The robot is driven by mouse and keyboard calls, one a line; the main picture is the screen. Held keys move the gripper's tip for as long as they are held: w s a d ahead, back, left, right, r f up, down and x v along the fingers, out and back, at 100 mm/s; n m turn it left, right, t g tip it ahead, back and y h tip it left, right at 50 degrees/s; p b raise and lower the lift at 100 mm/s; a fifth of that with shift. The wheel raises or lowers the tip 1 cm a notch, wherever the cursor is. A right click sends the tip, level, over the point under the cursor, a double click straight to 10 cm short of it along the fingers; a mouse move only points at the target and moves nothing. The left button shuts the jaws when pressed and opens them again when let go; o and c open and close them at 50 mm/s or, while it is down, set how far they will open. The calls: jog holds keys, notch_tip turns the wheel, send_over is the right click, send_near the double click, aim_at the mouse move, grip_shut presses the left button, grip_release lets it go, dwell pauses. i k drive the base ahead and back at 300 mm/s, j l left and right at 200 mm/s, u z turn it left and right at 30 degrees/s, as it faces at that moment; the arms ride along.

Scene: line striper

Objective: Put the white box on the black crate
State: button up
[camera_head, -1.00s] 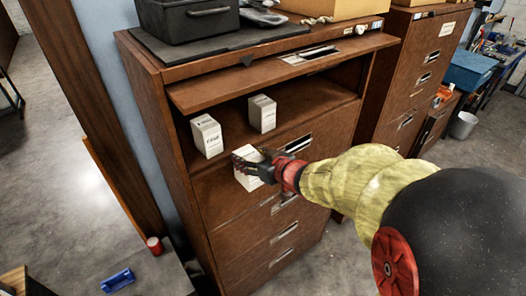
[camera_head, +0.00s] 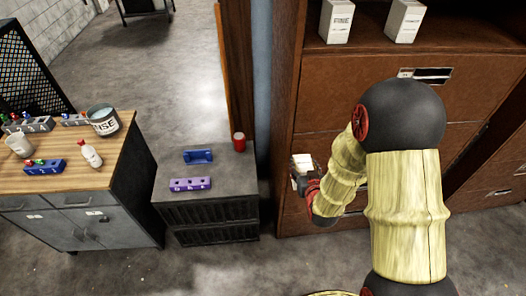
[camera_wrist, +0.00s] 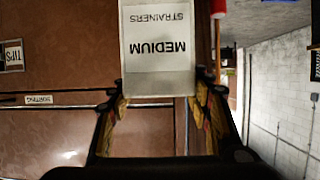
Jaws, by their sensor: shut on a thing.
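My gripper (camera_head: 308,181) is shut on a white box (camera_head: 302,164), in front of the brown cabinet. In the wrist view the box (camera_wrist: 157,48) sits between the two fingertips, its label reading "MEDIUM STRAINERS" upside down. The black crate (camera_head: 208,212), with slatted sides, stands on the floor left of my gripper, with a gap between. Its grey top carries a blue holder (camera_head: 198,156), a purple holder (camera_head: 191,184) and a red can (camera_head: 239,142) at the back right corner. The right part of the top is bare.
Two more white boxes, a left one (camera_head: 337,22) and a right one (camera_head: 404,20), stand in the open cabinet compartment. The brown cabinet (camera_head: 320,85) is close by my arm. A wood-topped workbench (camera_head: 125,150) with a tin, bottle and holders stands left of the crate.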

aim_at(238, 175)
jog(key=i+j+u, duration=0.15)
jog(key=j, duration=0.35)
jog(key=i+j+u, duration=0.1)
jog(key=i+j, duration=0.25)
jog(key=j, duration=0.15)
jog(key=i+j+u, duration=0.15)
jog(key=j, duration=0.3)
jog(key=i+j+u, duration=0.1)
jog(key=i+j, duration=0.3)
